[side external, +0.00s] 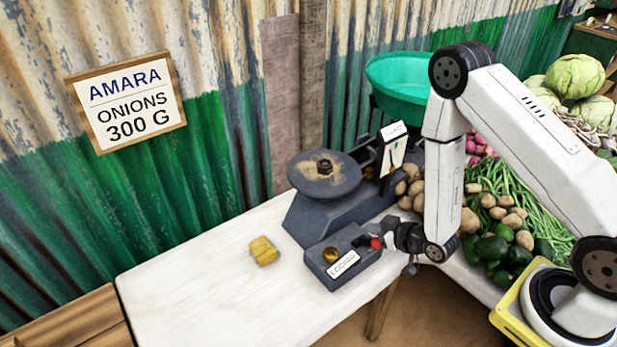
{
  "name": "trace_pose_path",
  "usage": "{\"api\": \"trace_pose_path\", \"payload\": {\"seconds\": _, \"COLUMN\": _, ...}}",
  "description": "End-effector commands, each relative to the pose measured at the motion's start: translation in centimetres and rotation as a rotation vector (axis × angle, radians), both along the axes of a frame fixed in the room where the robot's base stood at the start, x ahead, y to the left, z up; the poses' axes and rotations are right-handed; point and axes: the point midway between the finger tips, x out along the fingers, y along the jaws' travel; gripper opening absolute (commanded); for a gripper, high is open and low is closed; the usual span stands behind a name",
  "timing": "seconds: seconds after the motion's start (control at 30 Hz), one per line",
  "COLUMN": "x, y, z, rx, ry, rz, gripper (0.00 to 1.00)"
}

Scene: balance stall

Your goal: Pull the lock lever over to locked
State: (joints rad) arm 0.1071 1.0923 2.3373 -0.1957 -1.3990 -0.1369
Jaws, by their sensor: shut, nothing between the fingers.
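The lock lever shows as a red knob (376,243) at the right end of a small dark grey lock box (330,278). A white label (343,263) on the box's front seems to read "LOCKED", though the letters are small. My gripper (387,236) is shut with nothing in it, right beside the red knob. I cannot tell if its fingertips touch the knob. The lever's shaft is hard to make out behind the fingers. A round brass piece (330,254) sits on the left of the box.
The balance scale (308,215) stands behind the box, with a dark plate (324,172) and a green pan (395,85). A yellow block (263,250) lies on the white table (200,290). Potatoes, beans and avocados (490,247) crowd the right. The table's front left is clear.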

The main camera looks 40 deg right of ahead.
Motion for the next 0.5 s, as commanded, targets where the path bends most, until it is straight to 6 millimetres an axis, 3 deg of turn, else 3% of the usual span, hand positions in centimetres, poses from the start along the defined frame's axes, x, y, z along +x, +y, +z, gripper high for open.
{"api": "trace_pose_path", "payload": {"seconds": 0.5, "x": -3.2, "y": 0.0, "z": -2.1, "rx": 0.000, "ry": 0.003, "rz": -0.001, "gripper": 0.00}}
